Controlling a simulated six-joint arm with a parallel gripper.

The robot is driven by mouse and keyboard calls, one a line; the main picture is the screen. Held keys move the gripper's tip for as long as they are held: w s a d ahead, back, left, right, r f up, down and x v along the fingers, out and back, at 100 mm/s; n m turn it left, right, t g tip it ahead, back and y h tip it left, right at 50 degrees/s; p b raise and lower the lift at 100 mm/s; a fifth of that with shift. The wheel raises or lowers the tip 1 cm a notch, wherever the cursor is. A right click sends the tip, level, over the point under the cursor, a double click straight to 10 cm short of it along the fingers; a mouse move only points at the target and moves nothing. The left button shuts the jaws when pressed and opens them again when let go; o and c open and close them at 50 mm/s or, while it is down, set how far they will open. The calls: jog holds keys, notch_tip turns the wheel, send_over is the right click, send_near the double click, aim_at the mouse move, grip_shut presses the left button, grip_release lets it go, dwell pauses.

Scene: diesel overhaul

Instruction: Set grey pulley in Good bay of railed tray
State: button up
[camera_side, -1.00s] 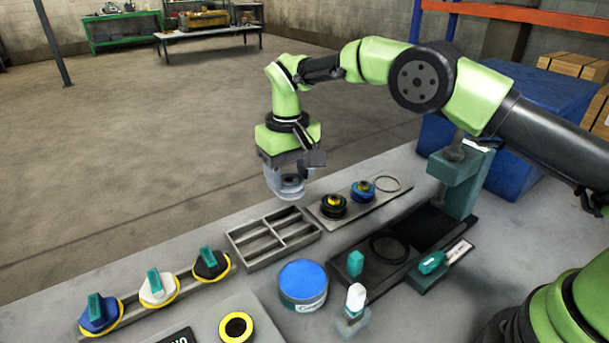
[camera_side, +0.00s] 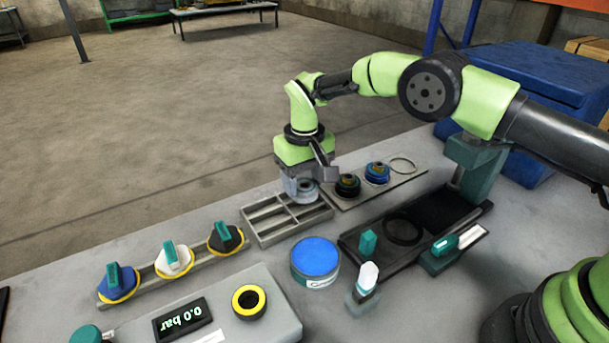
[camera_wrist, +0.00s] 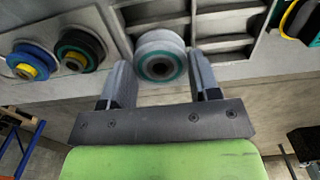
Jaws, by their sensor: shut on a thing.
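The grey pulley (camera_wrist: 160,58), a light grey ring with a teal band and dark centre, is between my gripper's fingers in the wrist view. My gripper (camera_side: 303,190) is shut on it in the side view, low over the far right end of the railed tray (camera_side: 262,236). The tray is grey metal, with rails dividing it into several bays; it also shows in the wrist view (camera_wrist: 191,22). The gripper and pulley hide part of the tray's far right bay. I cannot tell whether the pulley touches the tray, and no Good label is readable.
A dark pulley (camera_side: 347,187) and a blue pulley (camera_side: 377,173) stand on a plate right of the tray, close to my gripper. A blue-topped can (camera_side: 315,262) stands in front of it. Several knobs (camera_side: 173,258) line a rail to the left.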

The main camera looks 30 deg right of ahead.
dwell(0.6)
jog(key=shift+f, duration=1.05)
jog(key=o, duration=1.3)
jog(key=shift+r, duration=3.55)
jog(key=shift+r, duration=2)
